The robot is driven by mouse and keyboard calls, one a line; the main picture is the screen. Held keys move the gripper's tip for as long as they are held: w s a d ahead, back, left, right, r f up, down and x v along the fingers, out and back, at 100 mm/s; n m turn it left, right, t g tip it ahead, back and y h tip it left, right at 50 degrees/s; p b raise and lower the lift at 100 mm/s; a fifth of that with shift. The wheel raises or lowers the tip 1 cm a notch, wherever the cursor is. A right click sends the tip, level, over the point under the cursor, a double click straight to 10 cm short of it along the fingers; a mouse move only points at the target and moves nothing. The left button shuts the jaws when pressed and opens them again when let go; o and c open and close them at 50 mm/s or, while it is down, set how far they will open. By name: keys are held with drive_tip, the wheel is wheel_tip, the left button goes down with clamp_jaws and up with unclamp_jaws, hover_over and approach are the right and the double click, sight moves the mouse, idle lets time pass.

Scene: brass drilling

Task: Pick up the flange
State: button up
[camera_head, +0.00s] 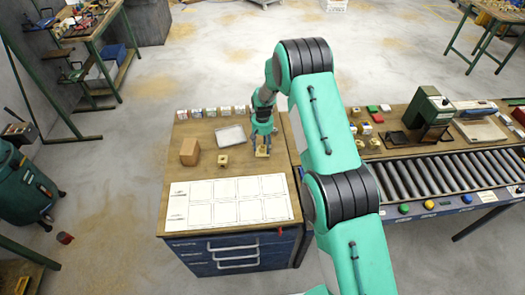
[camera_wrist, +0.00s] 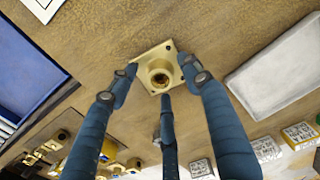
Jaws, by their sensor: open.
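A brass flange (camera_wrist: 160,76) with a square plate, corner holes and a round bored hub lies on the wooden bench top. In the head view the flange (camera_head: 262,153) shows just below my gripper (camera_head: 262,143), right of the metal tray. In the wrist view the fingers of my gripper (camera_wrist: 160,83) are spread around the flange, with blue fingers at its left, right and lower side. The fingers are open, and I cannot tell whether any touches it. A second similar brass part (camera_head: 223,161) stands to the left on the bench.
A shallow metal tray (camera_head: 231,134) lies close left of my gripper, with a brown box (camera_head: 189,151) further left. Several small boxes (camera_head: 209,112) line the back edge. A white gridded sheet (camera_head: 227,201) covers the front. A roller conveyor (camera_head: 440,175) stands right.

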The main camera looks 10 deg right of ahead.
idle(0.6)
clamp_jaws()
